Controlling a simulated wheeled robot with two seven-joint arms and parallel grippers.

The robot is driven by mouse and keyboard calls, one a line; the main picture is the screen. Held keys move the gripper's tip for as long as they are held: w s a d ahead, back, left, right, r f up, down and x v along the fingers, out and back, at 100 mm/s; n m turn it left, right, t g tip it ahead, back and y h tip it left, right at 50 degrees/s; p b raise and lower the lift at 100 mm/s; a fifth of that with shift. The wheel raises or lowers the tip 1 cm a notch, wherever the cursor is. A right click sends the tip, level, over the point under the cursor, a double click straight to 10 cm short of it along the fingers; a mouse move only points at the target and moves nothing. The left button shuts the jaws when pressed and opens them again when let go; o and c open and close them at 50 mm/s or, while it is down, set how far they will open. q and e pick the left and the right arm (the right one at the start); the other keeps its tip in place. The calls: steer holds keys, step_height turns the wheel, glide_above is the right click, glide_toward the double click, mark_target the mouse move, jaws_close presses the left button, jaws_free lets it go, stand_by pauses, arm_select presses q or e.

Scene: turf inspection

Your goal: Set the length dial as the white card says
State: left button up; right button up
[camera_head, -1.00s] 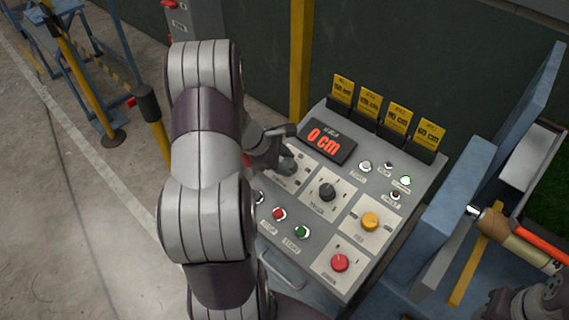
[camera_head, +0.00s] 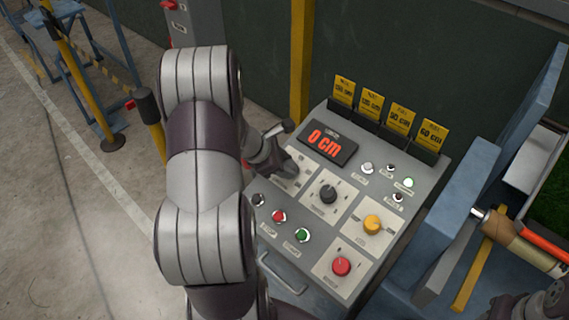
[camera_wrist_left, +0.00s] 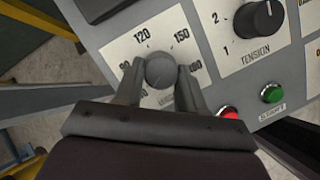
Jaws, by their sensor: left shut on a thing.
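The grey length dial (camera_wrist_left: 159,69) sits on a white plate in the left wrist view, with 120 and 150 readable around it and other numbers partly hidden. My left gripper (camera_wrist_left: 160,78) is shut on this dial, one finger on each side. In the head view the left gripper (camera_head: 281,160) is at the panel's upper left plate and mostly covers the dial. The display (camera_head: 327,142) reads 0 cm in red.
The panel also has a black tension dial (camera_head: 327,193), a yellow knob (camera_head: 372,224), a red knob (camera_head: 341,266), and red (camera_head: 279,216) and green (camera_head: 302,235) buttons. Several yellow cards (camera_head: 398,121) stand along the back edge. A blue frame (camera_head: 450,233) stands close at right.

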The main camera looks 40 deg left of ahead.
arm_select(q)
steer(key=shift+w+a+r, duration=0.1)
steer(key=shift+r, duration=0.05)
steer(key=o, duration=1.1)
steer(key=shift+c, duration=0.2)
steer(key=v, duration=1.2)
steer(key=shift+s+r, duration=0.2)
steer(key=shift+s, duration=0.05)
